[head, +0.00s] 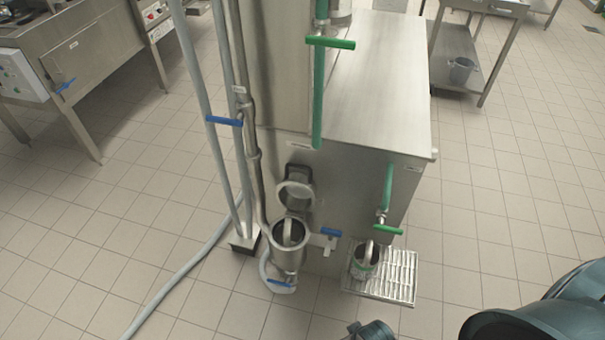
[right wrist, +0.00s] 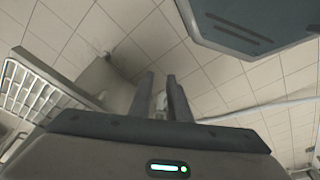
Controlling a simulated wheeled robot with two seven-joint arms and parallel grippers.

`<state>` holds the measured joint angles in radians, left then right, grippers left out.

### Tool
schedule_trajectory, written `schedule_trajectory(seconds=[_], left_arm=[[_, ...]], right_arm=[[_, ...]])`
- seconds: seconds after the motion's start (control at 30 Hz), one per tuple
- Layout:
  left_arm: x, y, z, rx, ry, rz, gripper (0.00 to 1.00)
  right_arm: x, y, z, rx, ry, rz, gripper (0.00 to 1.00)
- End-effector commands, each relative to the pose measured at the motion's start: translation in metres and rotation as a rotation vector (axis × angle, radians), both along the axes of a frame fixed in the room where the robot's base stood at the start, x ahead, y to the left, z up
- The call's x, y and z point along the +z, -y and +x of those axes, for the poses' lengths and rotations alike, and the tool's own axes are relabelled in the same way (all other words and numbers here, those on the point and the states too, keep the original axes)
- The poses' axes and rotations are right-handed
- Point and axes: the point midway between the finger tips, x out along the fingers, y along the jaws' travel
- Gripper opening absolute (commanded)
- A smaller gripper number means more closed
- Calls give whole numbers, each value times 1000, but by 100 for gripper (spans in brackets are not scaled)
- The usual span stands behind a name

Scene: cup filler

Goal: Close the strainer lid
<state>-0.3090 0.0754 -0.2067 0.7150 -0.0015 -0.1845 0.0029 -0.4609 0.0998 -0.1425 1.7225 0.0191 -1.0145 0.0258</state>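The strainer (head: 289,241) is a round steel pot low on the front of the steel machine, with a curved handle showing in its mouth. Its round lid (head: 295,196) stands raised behind the mouth, so the strainer is open. My right gripper shows in the right wrist view (right wrist: 161,84), its two dark fingers apart with a gap between the tips. I see nothing held in it. In the head view its fingers do not show, and it is not at the lid. My left gripper is in neither view.
A grey cup (head: 365,262) stands on a slatted grate (head: 402,279) right of the strainer. A blue-handled valve (head: 331,232) sits between them. Pipes and a grey hose (head: 178,278) run at the left. The tiled floor in front is clear.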

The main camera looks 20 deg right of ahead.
Motion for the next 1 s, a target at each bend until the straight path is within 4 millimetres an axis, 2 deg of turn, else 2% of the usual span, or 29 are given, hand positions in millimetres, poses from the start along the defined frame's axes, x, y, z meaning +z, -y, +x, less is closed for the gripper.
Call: schedule_trajectory(seconds=[0.03,0.27,0.4,0.57,0.7,0.83,0.9,1.0], left_arm=[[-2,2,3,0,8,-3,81],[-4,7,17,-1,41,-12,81],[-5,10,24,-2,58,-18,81],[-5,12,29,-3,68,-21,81],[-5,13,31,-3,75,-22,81],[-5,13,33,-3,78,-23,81],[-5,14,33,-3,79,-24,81],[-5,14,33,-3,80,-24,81]], right_arm=[[20,-1,11,-23,23,14,17],[120,-5,62,-241,147,172,17],[192,-7,110,-511,268,415,17],[263,0,161,-812,375,751,17],[321,15,195,-1044,429,1069,17],[360,29,213,-1181,440,1297,17],[373,34,217,-1223,439,1376,17],[382,38,220,-1249,435,1432,17]])
